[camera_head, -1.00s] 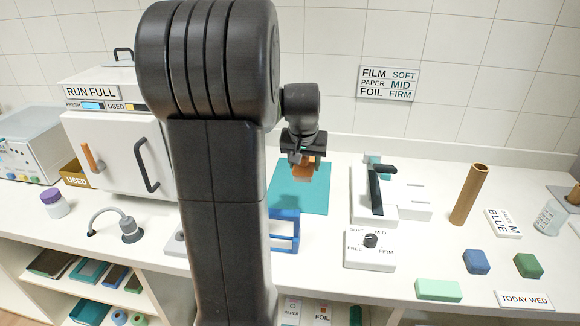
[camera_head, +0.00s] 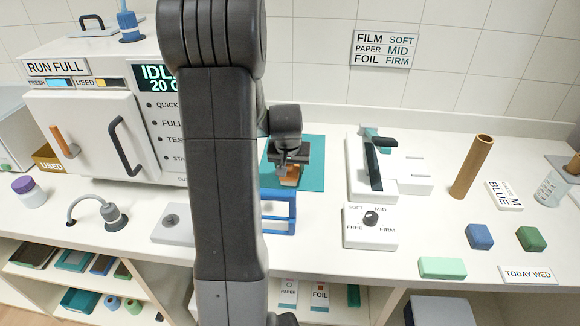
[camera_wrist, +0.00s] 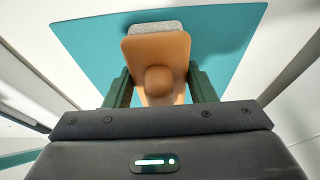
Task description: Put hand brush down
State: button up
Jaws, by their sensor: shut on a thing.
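The hand brush (camera_wrist: 157,55) has an orange-brown body with a rounded knob and a pale grey edge at its far end. My gripper (camera_wrist: 160,88) is shut on it, one dark green finger on each side of the knob. In the head view the brush (camera_head: 290,176) shows below my gripper (camera_head: 291,165), over the teal mat (camera_head: 313,173). The mat fills much of the wrist view too (camera_wrist: 225,40). I cannot tell whether the brush touches the mat. My arm hides part of the mat's left side.
A blue frame (camera_head: 278,222) stands in front of the mat. To the right are a white press with a dark lever (camera_head: 372,165) and a dial box (camera_head: 370,226). A brown tube (camera_head: 472,167) stands farther right. A white cabinet (camera_head: 90,130) is on the left.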

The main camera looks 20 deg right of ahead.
jog(key=shift+f, duration=0.1)
jog(key=shift+f, duration=0.1)
jog(key=o, duration=1.3)
